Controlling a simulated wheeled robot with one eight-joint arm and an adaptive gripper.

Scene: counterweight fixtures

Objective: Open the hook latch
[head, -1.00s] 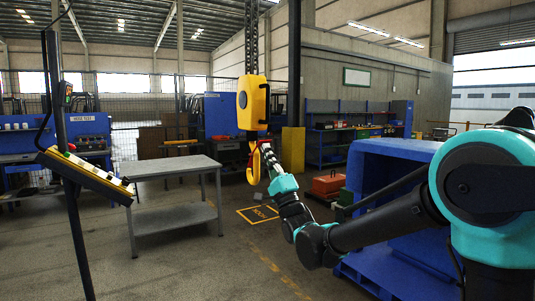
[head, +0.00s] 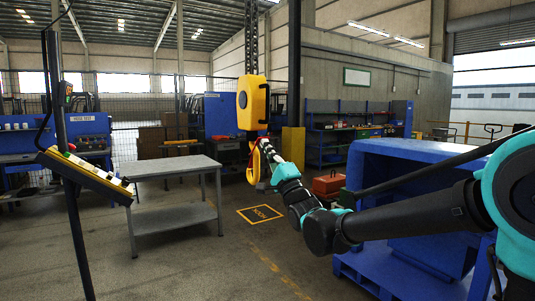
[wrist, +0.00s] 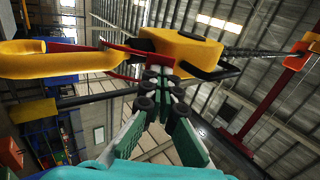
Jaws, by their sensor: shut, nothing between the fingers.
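A yellow hook (head: 252,172) hangs below a yellow hoist block (head: 252,100) on a chain. In the wrist view the hook (wrist: 45,62) lies at the left and the block (wrist: 182,46) at the top middle. The red latch (wrist: 128,52) runs from the hook's mouth side toward my fingertips. My gripper (head: 264,148) is at the right side of the hook, just under the block. In the wrist view my gripper's (wrist: 158,82) fingers are together and empty, their tips beside the red latch. I cannot tell whether they touch it.
A grey table (head: 170,166) stands to the left, behind a yellow control panel (head: 85,172) on a post. A large blue container (head: 400,170) stands at the right, near my arm. A red box (head: 328,185) sits beyond it. The floor below the hook has a marked yellow square (head: 262,214).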

